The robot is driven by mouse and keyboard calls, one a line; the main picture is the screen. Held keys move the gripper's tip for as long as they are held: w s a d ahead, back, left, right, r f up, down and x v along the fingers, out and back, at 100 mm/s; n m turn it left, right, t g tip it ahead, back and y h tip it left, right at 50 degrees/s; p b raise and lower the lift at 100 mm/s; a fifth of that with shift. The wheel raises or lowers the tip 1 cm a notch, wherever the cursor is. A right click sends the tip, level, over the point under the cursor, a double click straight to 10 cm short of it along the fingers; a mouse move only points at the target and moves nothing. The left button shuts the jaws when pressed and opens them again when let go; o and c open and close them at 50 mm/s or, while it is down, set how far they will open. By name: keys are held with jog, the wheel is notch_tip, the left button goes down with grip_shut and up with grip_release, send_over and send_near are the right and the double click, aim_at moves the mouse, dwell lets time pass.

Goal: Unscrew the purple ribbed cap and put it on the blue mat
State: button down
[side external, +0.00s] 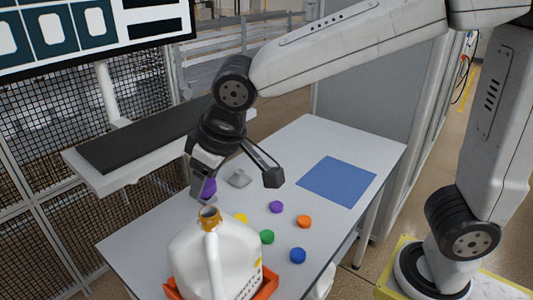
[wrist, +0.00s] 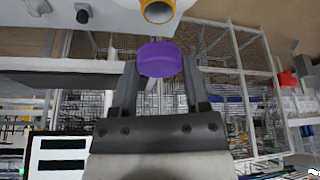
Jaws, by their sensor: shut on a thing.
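The purple ribbed cap (wrist: 160,59) is between the fingers of my gripper (wrist: 160,72), which is shut on it in the wrist view. In the side view the purple cap (side external: 209,187) shows at my gripper (side external: 204,188), a little above the white jug (side external: 215,258). The jug's neck (side external: 210,214) is uncapped, with an orange-brown rim; the neck (wrist: 158,10) also shows in the wrist view, apart from the cap. The blue mat (side external: 338,181) lies flat and bare at the table's right end.
The jug stands in an orange holder (side external: 265,284). Loose caps lie on the white table (side external: 310,135): purple (side external: 276,207), orange (side external: 304,221), yellow (side external: 241,218), green (side external: 267,237) and blue (side external: 298,256). A small grey object (side external: 240,178) lies behind them.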

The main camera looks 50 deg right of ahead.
jog(key=shift+m+h, duration=0.3)
jog(key=shift+m, duration=0.5)
jog(key=shift+a+m, duration=0.1)
jog(key=shift+m, duration=0.3)
jog(key=shift+m+h, duration=0.8)
jog(key=shift+m, duration=0.9)
jog(key=shift+a+m+g+h, duration=0.1)
jog(key=shift+m+g+h, duration=0.3)
jog(key=shift+m, duration=1.1)
jog(key=shift+a+m+g+h, duration=0.1)
jog(key=shift+m+h, duration=0.6)
jog(key=shift+m, duration=0.8)
jog(key=shift+s+d, duration=0.1)
jog(key=shift+s, duration=0.05)
jog(key=s+d, duration=0.4)
jog(key=s, duration=0.6)
jog(key=shift+s+d, duration=0.2)
jog(key=shift+s, duration=0.15)
